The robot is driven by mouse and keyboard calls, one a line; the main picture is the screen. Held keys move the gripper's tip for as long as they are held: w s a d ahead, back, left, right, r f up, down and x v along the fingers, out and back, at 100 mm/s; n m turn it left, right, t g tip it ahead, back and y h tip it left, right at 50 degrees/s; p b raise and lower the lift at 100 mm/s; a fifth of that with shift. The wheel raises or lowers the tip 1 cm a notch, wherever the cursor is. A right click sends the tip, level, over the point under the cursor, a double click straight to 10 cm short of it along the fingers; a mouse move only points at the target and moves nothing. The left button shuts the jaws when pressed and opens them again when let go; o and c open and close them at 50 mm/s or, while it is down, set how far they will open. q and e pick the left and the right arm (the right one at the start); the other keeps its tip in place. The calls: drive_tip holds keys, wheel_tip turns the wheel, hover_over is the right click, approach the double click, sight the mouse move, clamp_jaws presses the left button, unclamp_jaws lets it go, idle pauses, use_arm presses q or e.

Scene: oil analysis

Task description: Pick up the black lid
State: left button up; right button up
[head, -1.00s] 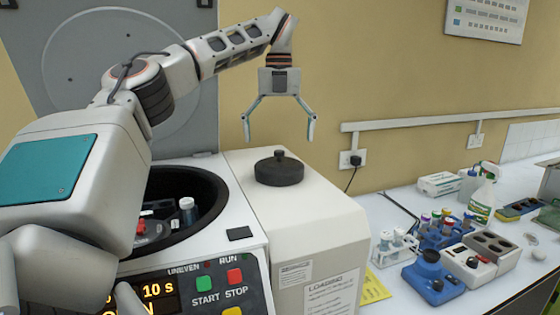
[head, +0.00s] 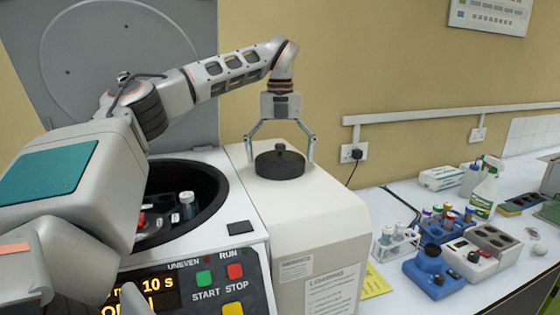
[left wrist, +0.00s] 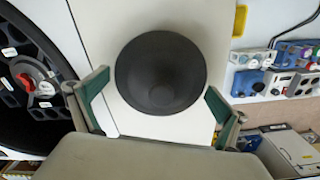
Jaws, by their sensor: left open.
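The black lid (head: 280,164) is a round disc with a small knob on top. It lies flat on the cream-white box top beside the centrifuge. In the left wrist view the black lid (left wrist: 160,72) shows from above as a dark disc. My left gripper (head: 280,154) is open, pointing down over the lid, with its fingertips on either side of it near knob height. In the left wrist view the open fingers of my left gripper (left wrist: 156,92) flank the near part of the lid with gaps. I cannot tell whether they touch it. My right gripper is not in view.
The open centrifuge (head: 222,205) stands left of the box (head: 325,215), its grey cover raised behind. A yellow wall rises behind. At right the white bench (head: 400,285) holds tube racks, a blue device (head: 432,275) and a spray bottle (head: 485,195).

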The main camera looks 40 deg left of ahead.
use_arm(q)
drive_tip(key=c, duration=1)
drive_tip(key=shift+r, duration=0.15)
